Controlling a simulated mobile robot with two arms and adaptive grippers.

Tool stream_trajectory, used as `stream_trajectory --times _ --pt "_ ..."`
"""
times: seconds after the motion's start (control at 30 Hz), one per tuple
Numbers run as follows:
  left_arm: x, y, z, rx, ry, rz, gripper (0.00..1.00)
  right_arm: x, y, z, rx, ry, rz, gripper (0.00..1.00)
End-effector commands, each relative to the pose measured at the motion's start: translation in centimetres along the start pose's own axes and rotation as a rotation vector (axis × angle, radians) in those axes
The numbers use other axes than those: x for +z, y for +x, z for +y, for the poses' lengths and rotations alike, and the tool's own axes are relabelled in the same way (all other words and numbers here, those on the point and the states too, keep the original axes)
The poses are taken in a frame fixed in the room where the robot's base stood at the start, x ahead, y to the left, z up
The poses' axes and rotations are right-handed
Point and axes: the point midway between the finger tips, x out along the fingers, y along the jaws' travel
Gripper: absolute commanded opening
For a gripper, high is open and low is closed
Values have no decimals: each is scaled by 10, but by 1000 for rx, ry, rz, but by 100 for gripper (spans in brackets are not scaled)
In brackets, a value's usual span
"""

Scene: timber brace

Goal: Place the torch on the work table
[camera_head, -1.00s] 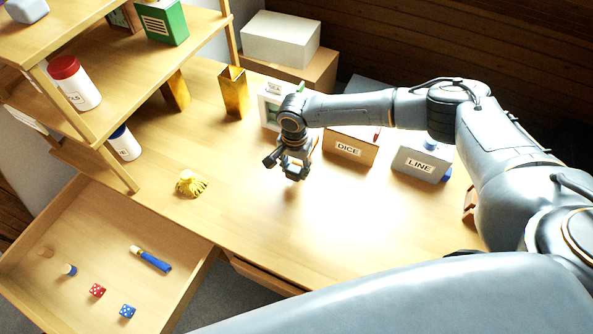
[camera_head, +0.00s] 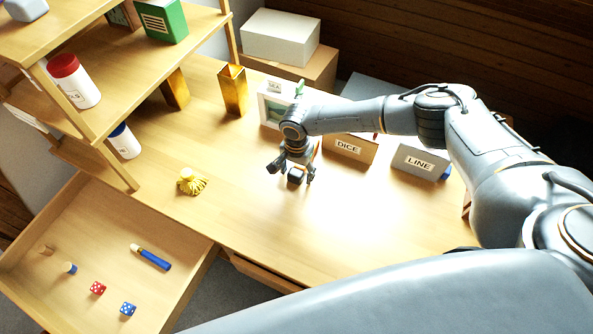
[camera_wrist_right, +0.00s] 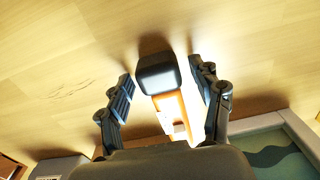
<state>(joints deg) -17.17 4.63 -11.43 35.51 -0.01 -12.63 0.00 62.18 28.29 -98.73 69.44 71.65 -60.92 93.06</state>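The torch, which appears to be the item with a black head and orange body, lies between the fingers of my right gripper (camera_head: 291,172). Its black head (camera_head: 296,175) shows at the fingertips in the head view. In the right wrist view, the torch (camera_wrist_right: 160,75) has a gap on each side to the spread fingers (camera_wrist_right: 162,88). It is at or just above the work table (camera_head: 240,165); contact is hard to tell. The gripper hides part of its body in the head view. My left gripper is not in view.
Boxes labelled DICE (camera_head: 350,147) and LINE (camera_head: 420,160) and a white-framed box (camera_head: 272,105) stand behind the gripper. A yellow tasselled item (camera_head: 191,183) lies to its left. An open drawer (camera_head: 205,275) holds dice and a blue tube. The front table is clear.

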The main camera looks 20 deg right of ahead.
Motion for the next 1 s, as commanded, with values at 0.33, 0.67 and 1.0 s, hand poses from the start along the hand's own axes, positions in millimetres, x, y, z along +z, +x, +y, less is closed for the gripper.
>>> stream_trajectory --times 0.33,0.67,1.0 --pt "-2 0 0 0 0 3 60 -1 -17 -1 -3 1 0 65" --pt "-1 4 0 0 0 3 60 -1 -85 0 -3 0 0 65" --pt "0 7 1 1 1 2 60 0 -122 0 -1 1 0 65"
